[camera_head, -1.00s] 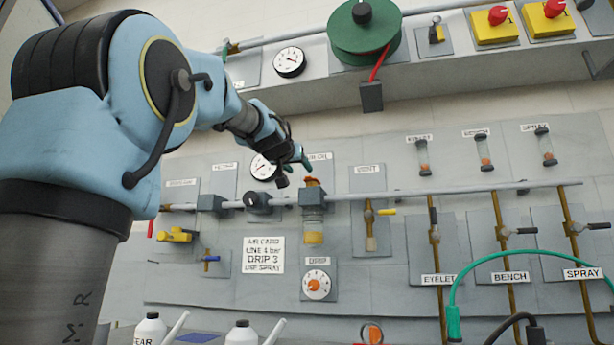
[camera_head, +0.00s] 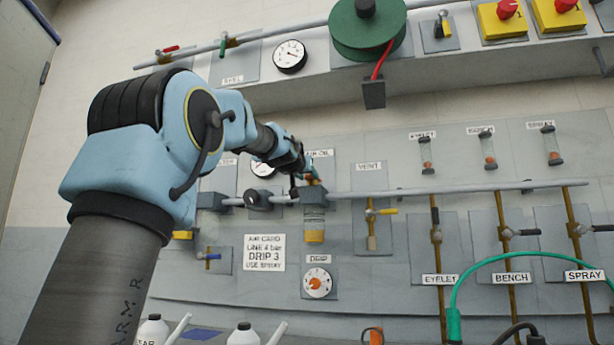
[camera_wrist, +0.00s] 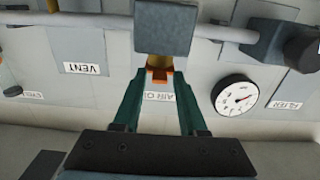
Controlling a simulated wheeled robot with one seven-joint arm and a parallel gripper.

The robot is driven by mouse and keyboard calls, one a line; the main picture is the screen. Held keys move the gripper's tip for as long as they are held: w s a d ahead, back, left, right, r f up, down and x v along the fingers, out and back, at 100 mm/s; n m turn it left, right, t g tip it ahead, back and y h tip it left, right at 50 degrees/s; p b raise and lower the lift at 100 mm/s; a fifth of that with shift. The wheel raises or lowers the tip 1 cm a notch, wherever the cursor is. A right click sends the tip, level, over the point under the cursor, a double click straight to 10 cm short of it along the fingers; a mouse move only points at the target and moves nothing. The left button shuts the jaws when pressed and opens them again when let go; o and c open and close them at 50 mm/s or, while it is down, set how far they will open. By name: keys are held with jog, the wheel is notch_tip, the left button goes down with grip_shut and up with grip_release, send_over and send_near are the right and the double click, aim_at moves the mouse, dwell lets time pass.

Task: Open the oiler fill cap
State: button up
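The oiler (camera_head: 314,218) has a dark block on the pipe and a clear bowl with amber oil under it, below the AIR OIL label. Its orange fill cap (camera_head: 313,182) sits on top and shows in the wrist view (camera_wrist: 160,74), where the picture is upside down. My gripper (camera_wrist: 160,76) is open. Its two green fingertips stand on either side of the cap, with a small gap showing on each side. In the head view my gripper (camera_head: 306,172) is at the top of the oiler and partly hides the cap.
The pipe (camera_head: 450,192) runs across the panel through the oiler. A gauge (camera_wrist: 235,95) and a dark regulator knob (camera_head: 257,201) are close beside it. The vent valve (camera_head: 371,212) and drip dial (camera_head: 317,283) are nearby. Bottles (camera_head: 243,335) stand below.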

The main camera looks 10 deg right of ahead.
grip_shut()
dwell(1.1)
